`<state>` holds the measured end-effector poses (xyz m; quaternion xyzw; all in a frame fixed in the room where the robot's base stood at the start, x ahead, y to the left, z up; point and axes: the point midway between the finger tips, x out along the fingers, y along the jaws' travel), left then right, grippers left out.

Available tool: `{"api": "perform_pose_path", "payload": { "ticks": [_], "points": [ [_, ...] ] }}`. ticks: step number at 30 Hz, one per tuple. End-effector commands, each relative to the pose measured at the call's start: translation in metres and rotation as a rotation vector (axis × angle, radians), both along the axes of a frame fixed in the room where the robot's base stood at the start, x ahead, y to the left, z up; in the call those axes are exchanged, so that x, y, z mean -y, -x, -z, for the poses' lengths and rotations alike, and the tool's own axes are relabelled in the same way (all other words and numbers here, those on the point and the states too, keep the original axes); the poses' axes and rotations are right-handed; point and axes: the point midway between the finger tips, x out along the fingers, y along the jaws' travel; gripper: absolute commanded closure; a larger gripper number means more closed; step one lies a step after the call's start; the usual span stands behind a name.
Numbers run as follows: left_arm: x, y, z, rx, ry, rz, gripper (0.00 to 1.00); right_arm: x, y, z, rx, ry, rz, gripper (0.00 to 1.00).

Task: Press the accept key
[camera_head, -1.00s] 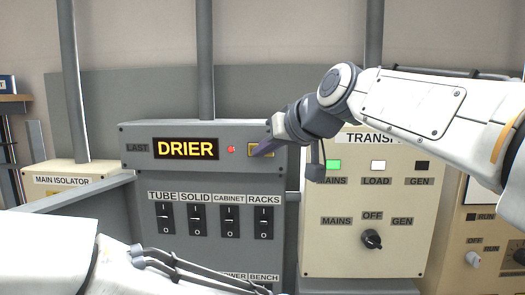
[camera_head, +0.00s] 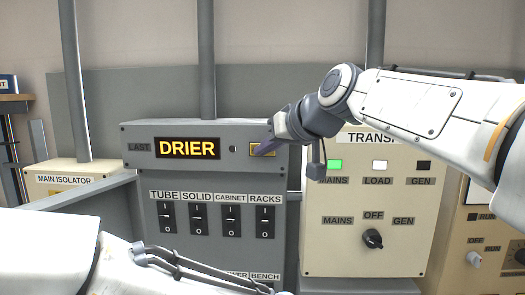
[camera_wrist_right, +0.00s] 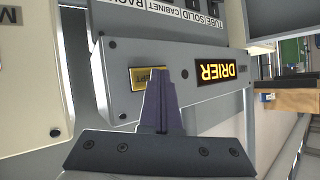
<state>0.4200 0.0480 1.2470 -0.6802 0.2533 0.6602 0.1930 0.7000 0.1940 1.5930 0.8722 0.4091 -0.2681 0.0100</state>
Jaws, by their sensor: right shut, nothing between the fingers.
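The accept key is a small yellow-framed key (camera_head: 271,153) at the right end of the grey alarm panel (camera_head: 137,131). In the right wrist view the key (camera_wrist_right: 141,81) shows the letters "EPT", the rest covered by my fingers. My right gripper (camera_head: 264,148) is shut and empty, its tips over the key's face; I cannot tell whether they touch it. In the wrist view the shut fingers (camera_wrist_right: 157,85) overlap the key's edge. The display (camera_head: 188,148) reads "DRIER", and the small round lamp (camera_head: 233,149) beside it is dark. My left gripper is out of view.
Below the display is a row of switches labelled TUBE, SOLID, CABINET and RACKS (camera_head: 265,221). A cream transfer box (camera_head: 330,255) with a rotary knob (camera_head: 372,239) stands right, under my right arm. The main isolator box (camera_head: 85,166) is at left.

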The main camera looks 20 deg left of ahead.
Motion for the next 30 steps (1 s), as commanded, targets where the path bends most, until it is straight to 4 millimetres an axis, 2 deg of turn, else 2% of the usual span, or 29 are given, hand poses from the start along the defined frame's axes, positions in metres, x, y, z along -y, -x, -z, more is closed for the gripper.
{"api": "perform_pose_path", "payload": {
  "ticks": [9,20,30],
  "points": [
    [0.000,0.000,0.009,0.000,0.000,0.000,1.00,0.004,0.014,0.001,0.000,0.000,-0.001,1.00],
    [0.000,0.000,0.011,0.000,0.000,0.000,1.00,0.005,0.017,0.001,0.000,0.000,-0.001,1.00],
    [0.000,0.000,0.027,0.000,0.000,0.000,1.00,0.014,0.049,0.002,0.002,-0.001,-0.002,1.00]
  ]
}}
